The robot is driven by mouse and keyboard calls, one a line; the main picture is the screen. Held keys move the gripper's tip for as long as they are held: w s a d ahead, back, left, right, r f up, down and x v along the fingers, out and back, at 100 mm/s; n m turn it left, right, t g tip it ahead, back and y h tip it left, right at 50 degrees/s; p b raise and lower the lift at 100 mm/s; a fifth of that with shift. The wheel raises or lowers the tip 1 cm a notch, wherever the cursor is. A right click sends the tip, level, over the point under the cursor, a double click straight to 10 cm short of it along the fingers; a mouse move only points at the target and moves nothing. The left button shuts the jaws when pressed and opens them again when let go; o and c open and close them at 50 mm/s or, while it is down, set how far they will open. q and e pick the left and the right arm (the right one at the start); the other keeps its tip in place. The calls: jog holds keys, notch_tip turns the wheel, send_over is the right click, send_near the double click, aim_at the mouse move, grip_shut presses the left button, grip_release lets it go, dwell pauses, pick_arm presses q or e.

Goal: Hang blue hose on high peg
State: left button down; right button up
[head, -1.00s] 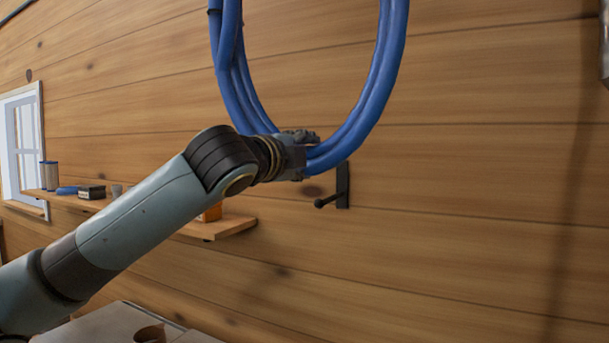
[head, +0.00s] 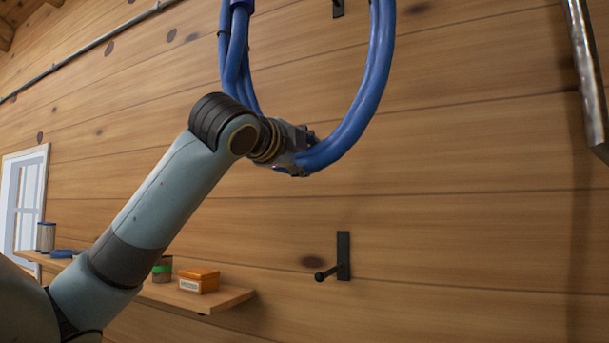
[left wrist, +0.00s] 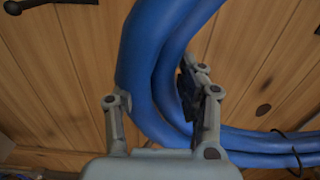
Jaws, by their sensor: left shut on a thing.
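The blue hose (head: 352,122) is a coil of several loops, lifted in front of the wooden wall. Its top is cut off by the head view's upper edge. My left gripper (head: 298,150) is shut on the lower left part of the coil. In the left wrist view the hose (left wrist: 150,70) passes between the fingers (left wrist: 160,115). A black peg on a plate (head: 343,258) is on the wall below the coil. Part of another dark bracket (head: 338,8) shows at the top edge, seen through the loop. My right gripper is not in view.
A wooden shelf (head: 232,297) on the lower left holds an orange box (head: 199,280), a can with a green band (head: 162,268) and other small items. A metal pipe (head: 585,75) is at the upper right. The wall's right middle is clear.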

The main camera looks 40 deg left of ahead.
pick_arm(q)
jog(key=shift+r, duration=0.25)
jog(key=shift+w+a, duration=0.1)
jog(key=shift+w, duration=0.15)
jog(key=shift+x, duration=2.85)
jog(key=x, duration=1.5)
jog(key=shift+f, duration=0.1)
jog(key=shift+f, duration=0.15)
